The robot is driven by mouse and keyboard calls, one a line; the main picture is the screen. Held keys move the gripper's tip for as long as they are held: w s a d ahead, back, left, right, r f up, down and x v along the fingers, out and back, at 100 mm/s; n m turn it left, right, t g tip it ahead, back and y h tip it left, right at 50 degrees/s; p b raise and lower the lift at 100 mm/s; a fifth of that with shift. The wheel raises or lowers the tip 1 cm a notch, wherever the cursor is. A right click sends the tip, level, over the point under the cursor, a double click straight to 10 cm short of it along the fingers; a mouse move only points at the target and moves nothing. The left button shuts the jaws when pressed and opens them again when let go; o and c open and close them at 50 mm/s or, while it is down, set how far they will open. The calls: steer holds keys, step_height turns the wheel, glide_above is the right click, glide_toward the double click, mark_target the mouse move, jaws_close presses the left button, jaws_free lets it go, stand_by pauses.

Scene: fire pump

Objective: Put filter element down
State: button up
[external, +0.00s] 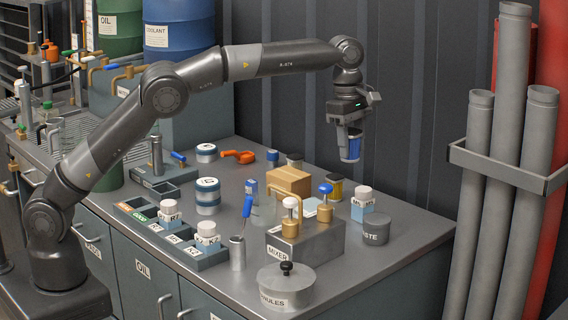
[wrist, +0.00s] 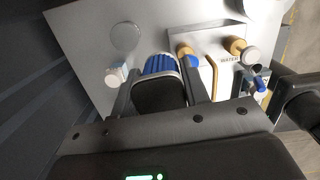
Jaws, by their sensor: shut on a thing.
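The filter element (external: 350,147) is a short blue pleated cylinder. In the wrist view its blue pleats (wrist: 162,64) show beyond a dark near end. My gripper (external: 348,128) points down above the back right of the grey bench (external: 405,212) and is shut on the filter element. In the wrist view the fingers (wrist: 160,86) lie on either side of it. The filter element hangs in the air, clear of the bench top. Its lower end is not hidden in the external view.
A white-capped jar (external: 362,198), a grey lidded waste pot (external: 376,229) and the mixer block (external: 305,246) stand near the bench's right end. A cardboard box (external: 288,182) is left of them. Bare bench lies behind the waste pot. Grey pipes (external: 500,130) stand at right.

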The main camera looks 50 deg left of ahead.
steer(key=d+f+n, duration=0.1)
steer(key=d+n, duration=0.2)
steer(key=d, duration=0.4)
glide_above(380, 218)
steer(key=shift+t, duration=0.3)
steer(key=f, duration=1.2)
steer(key=shift+s+a+f, duration=0.1)
steer(key=shift+a+f, duration=0.05)
steer(key=shift+a, duration=0.1)
steer(key=shift+f, duration=1.95)
steer(key=o, duration=1)
steer(key=shift+f, duration=0.15)
